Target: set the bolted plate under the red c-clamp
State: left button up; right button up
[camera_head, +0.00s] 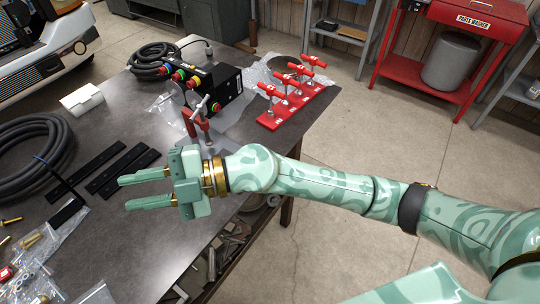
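The red c-clamp (190,124) stands near the table's middle, behind my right wrist, with its metal screw and handle pointing up. Several dark flat strips lie on the table to the left, among them one long black strip (88,172) and another beside it (128,172). I cannot tell whether any of them is the bolted plate, and I see no bolts on them. My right gripper (126,193) is open and empty above the table, its two fingers pointing left, in front of the clamp and to the right of the strips. My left gripper is not in view.
A black control box (215,88) with coloured buttons and a red rack of toggle clamps (292,103) stand at the back. Coiled black hose (35,148) and bags of small hardware (45,265) lie at the left. The table's front middle (130,250) is clear.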

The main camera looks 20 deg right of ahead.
jog(key=w+d+f+n+g+h, duration=0.2)
jog(key=d+f+g+h, duration=0.1)
jog(key=d+f+h, duration=0.65)
jog(key=w+d+f+m+h, duration=0.1)
jog(key=w+d+h, duration=0.1)
jog(key=d, duration=0.2)
jog(key=w+d+f+m+t+h, duration=0.1)
jog(key=w+d+m+h, duration=0.1)
jog(key=d, duration=0.3)
jog(key=w+d+m+t+h, duration=0.1)
jog(key=w+d+h, duration=0.2)
jog(key=d+h, duration=0.1)
jog(key=shift+w+d+f+m+h, duration=0.1)
jog(key=shift+d+f+m+h, duration=0.15)
jog(key=shift+d+f+m, duration=0.25)
jog(key=shift+w+d, duration=0.15)
jog(key=shift+d, duration=0.25)
jog(key=shift+d+f, duration=0.1)
jog(key=shift+f, duration=0.05)
notch_tip(320, 180, down, 6)
jog(key=b, duration=0.5)
jog(key=shift+f, duration=0.25)
jog(key=shift+r, duration=0.1)
jog(key=shift+c, duration=0.4)
